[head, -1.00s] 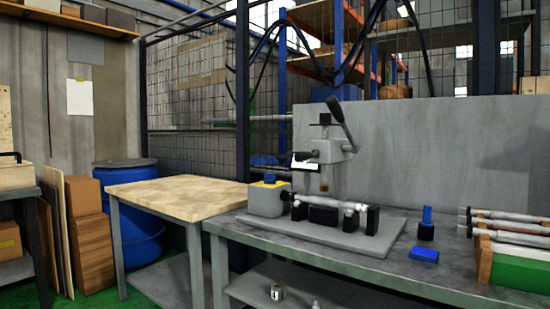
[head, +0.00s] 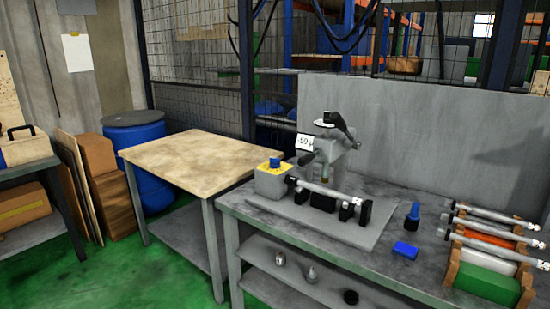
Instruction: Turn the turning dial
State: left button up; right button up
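The grinder (head: 338,160) is a small grey machine on a grey base plate on the metal bench. A grey box (head: 272,184) with a yellow top stands at its left end and carries a blue knob (head: 275,162). A round dial-like disc with a black lever (head: 338,122) is on top of the grinder. I cannot tell for sure which of these is the turning dial. A small white display (head: 304,142) with dark characters sits beside the grinder head. A silver shaft (head: 325,193) lies across black supports. Neither gripper is in view.
A wooden-topped table (head: 190,155) stands left of the metal bench (head: 300,250). A blue block (head: 405,250), a blue-topped upright piece (head: 413,213) and a rack of silver shafts (head: 490,262) are on the bench's right. Green floor (head: 120,275) is open at front left.

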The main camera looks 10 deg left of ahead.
aim_at(274, 163)
jog(key=i+j+z, duration=0.15)
jog(key=z, duration=0.8)
jog(key=i+j+z, duration=0.1)
jog(key=j+z, duration=0.65)
jog(key=j, duration=0.2)
jog(key=j+z, duration=0.15)
jog(key=j, duration=0.4)
jog(key=j+z, duration=0.15)
jog(key=j, duration=0.35)
jog(key=k, duration=0.05)
